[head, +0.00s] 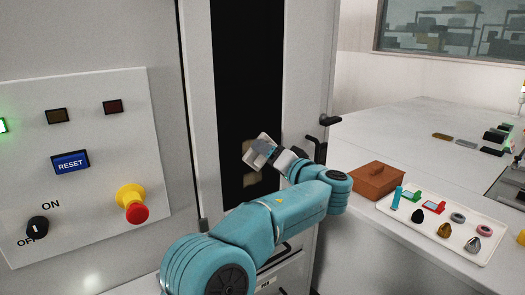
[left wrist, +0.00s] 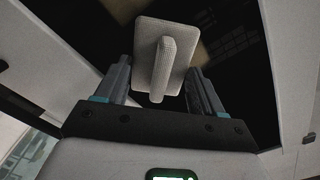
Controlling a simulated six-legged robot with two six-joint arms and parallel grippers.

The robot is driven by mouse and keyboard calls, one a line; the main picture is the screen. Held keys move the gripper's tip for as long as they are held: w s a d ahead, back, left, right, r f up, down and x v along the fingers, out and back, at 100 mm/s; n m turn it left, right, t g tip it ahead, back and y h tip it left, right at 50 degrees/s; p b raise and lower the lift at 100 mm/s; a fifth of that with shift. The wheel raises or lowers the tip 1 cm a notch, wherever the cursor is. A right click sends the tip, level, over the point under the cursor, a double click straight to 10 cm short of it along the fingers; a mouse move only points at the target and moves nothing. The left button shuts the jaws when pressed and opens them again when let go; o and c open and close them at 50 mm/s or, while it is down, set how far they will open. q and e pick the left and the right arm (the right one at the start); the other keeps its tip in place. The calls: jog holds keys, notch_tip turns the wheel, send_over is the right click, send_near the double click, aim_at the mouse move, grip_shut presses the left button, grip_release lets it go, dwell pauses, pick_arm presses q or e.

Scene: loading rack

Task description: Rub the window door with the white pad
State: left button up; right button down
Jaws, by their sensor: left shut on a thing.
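The window door (head: 248,60) is a tall dark pane in a pale cabinet front. A tan smudged patch (head: 252,178) shows on the dark pane, partly behind the pad; tan also shows beside the pad in the left wrist view (left wrist: 207,38). My left gripper (head: 274,154) is shut on the handle of the white pad (head: 259,139). In the left wrist view the white pad (left wrist: 147,35) is tilted, with its ridge handle between the two fingers. The pad is in front of the pane; I cannot tell if it touches. My right gripper is not in view.
A control panel (head: 100,220) with a red stop button (head: 136,212) is at the left. A black door handle (head: 318,146) is right of the pane. A brown box (head: 376,180) and a white tray (head: 440,242) of small items stand on the right bench.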

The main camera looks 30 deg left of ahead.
pick_arm(q)
jog(key=shift+w+d+r+p, duration=0.15)
jog(key=shift+w+d+p, duration=0.1)
jog(key=shift+w+p, duration=0.4)
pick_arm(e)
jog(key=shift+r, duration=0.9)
pick_arm(q)
jog(key=shift+w, duration=0.1)
jog(key=b+v, duration=0.3)
jog(key=v, duration=0.3)
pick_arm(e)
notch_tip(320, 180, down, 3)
